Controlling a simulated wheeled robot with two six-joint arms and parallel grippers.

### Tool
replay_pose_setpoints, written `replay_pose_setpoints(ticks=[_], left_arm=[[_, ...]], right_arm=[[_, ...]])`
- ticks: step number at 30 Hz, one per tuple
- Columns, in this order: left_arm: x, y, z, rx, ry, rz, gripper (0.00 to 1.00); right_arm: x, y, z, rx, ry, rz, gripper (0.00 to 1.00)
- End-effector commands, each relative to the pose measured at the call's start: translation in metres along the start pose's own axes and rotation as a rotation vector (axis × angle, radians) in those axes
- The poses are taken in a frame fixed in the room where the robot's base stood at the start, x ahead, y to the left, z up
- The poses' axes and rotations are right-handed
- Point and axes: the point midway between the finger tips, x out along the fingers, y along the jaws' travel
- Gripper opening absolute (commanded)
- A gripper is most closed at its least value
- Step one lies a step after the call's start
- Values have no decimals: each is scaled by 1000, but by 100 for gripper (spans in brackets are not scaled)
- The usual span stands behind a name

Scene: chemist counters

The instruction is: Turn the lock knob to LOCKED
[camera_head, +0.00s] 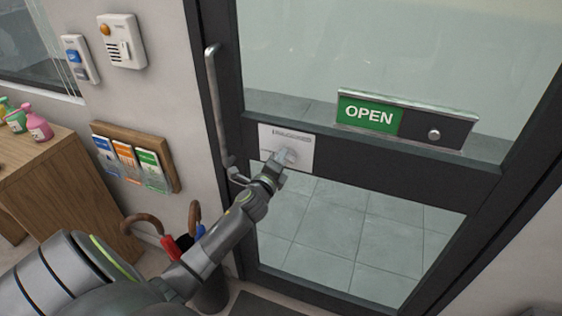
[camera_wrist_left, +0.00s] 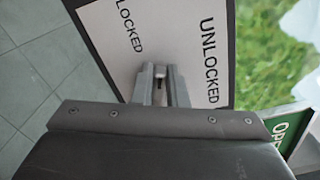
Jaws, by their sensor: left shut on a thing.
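The lock plate (camera_head: 304,143) is a white panel on the dark door rail, left of the OPEN sign. In the left wrist view the lock plate (camera_wrist_left: 117,62) carries the words LOCKED and UNLOCKED, turned sideways. My left gripper (camera_head: 284,158) reaches the plate and is shut on the lock knob. In the left wrist view the fingertips of my left gripper (camera_wrist_left: 159,74) close around the small grey knob, which they mostly hide. I cannot tell which word the knob points to. My right gripper is not in view.
The door handle (camera_head: 214,110) stands upright just left of the plate. The green OPEN sign (camera_head: 369,115) is on the rail to the right. An umbrella stand (camera_head: 212,293) with umbrellas is below my forearm. A leaflet rack (camera_head: 168,172) hangs on the wall.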

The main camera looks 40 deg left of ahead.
Motion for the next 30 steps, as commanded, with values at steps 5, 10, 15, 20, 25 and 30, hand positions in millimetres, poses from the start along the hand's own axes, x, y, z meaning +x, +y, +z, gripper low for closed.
replay_pose_setpoints(ticks=[5,10,15,20,25,30], left_arm=[[0,6,-1,-145,0,2,0],[0,7,-2,-254,1,1,0],[0,8,-2,-328,0,1,0],[0,8,-2,-369,0,2,0],[0,8,-2,-386,0,2,0],[0,8,-2,-388,0,3,0]], right_arm=[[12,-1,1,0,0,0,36],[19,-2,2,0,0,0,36],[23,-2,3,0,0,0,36],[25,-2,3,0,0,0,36],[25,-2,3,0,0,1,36],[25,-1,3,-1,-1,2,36]])
